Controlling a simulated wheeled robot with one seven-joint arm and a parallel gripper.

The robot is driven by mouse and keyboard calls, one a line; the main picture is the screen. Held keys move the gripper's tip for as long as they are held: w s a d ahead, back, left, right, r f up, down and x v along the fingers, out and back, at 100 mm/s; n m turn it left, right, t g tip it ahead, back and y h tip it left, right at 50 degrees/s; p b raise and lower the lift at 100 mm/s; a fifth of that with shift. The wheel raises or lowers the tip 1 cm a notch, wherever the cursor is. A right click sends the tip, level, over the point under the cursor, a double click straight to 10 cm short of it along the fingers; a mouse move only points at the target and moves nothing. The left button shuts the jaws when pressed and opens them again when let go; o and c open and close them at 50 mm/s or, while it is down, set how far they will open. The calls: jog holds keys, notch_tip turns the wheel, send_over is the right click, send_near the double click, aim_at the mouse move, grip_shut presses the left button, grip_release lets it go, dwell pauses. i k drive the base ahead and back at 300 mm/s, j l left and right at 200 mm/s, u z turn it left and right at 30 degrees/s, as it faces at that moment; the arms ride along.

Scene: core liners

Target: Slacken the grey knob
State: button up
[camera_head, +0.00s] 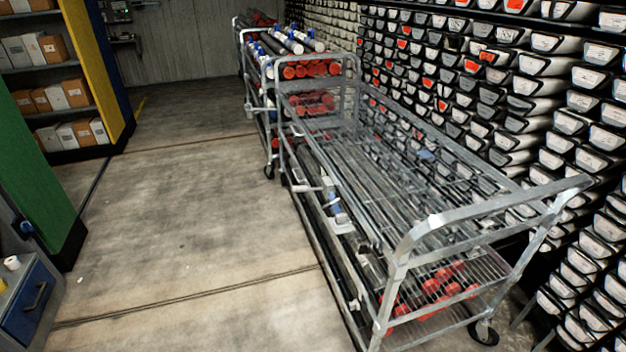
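I cannot make out a grey knob for certain in the head camera view. A long metal wire-shelf cart (415,235) stands at the right of the aisle. Small grey and white fittings (305,187) sit along its left side, too small to tell what they are. A blue and white piece (336,208) is near them. My gripper is not in view, so its state and its place relative to these things are hidden.
Racks of black-and-white core trays (490,95) line the right wall. More carts (285,60) with red-capped tubes stand behind. Shelves with boxes (50,95) and a blue drawer cabinet (30,305) are at left. The concrete floor (190,220) between is clear.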

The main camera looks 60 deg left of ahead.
aim_at(355, 304)
jog(key=u, duration=1.35)
